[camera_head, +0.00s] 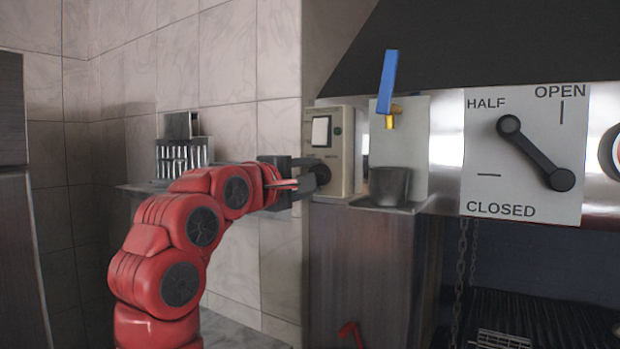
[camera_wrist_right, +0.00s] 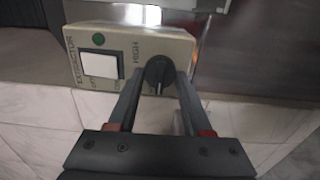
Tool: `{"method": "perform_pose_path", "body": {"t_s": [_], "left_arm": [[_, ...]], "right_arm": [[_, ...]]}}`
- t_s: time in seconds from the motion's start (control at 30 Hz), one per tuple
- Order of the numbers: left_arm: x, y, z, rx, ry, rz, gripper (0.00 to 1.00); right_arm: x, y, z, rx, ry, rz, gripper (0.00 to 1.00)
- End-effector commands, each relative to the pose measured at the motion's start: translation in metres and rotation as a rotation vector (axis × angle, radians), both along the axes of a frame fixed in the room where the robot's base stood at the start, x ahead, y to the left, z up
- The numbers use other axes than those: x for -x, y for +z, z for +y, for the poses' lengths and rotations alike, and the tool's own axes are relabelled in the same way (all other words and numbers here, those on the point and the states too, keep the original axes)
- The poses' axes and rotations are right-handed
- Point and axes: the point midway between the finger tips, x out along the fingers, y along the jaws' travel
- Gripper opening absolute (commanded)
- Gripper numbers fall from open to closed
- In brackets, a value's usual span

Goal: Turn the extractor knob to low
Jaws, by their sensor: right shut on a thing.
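The extractor box (camera_head: 345,150) is a cream panel on the wall left of the hood, with a white rocker switch and a green light. Its dark round knob (camera_head: 323,174) is on the lower front. In the wrist view the knob (camera_wrist_right: 158,72) sits beside the word HIGH, and its pale pointer mark faces the bottom of the picture. My right gripper (camera_head: 308,176) is shut on the knob, one finger on each side, as the wrist view (camera_wrist_right: 160,84) also shows. The low label cannot be read. My left gripper is not in view.
A metal rack (camera_head: 182,158) stands on a wall shelf at the left. Right of the box are a blue lever (camera_head: 389,75), a dark cup (camera_head: 390,185) on a small ledge, and a damper plate (camera_head: 490,150) with a black handle. The hood hangs above.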

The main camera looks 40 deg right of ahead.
Motion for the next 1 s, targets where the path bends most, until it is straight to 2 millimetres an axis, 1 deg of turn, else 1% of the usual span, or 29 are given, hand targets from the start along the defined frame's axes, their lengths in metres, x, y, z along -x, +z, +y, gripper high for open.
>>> {"method": "perform_pose_path", "body": {"t_s": [0.13, 0.17, 0.3, 0.33, 0.6, 0.73, 0.87, 1.0], "left_arm": [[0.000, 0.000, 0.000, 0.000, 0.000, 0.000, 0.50], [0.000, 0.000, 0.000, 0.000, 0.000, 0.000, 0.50], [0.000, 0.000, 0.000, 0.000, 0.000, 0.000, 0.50], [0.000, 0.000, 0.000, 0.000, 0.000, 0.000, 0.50], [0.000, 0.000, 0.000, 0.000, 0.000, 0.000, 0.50], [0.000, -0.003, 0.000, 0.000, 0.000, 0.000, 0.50], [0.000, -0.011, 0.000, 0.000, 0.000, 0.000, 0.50], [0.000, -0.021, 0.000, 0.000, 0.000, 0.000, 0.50]], "right_arm": [[-0.001, 0.000, 0.000, 0.001, 0.001, 0.002, 0.00], [-0.001, 0.000, 0.000, 0.001, 0.001, 0.002, 0.52], [0.000, 0.000, 0.000, 0.000, 0.000, 0.001, 0.77], [0.000, 0.000, 0.000, 0.000, 0.000, 0.001, 0.79], [0.000, 0.000, 0.000, 0.000, 0.000, 0.000, 0.79], [0.002, -0.001, 0.009, 0.001, 0.002, 0.000, 0.79], [0.011, -0.003, 0.031, 0.001, 0.006, -0.002, 0.79], [0.024, -0.004, 0.066, 0.001, 0.008, 0.000, 0.79]]}}
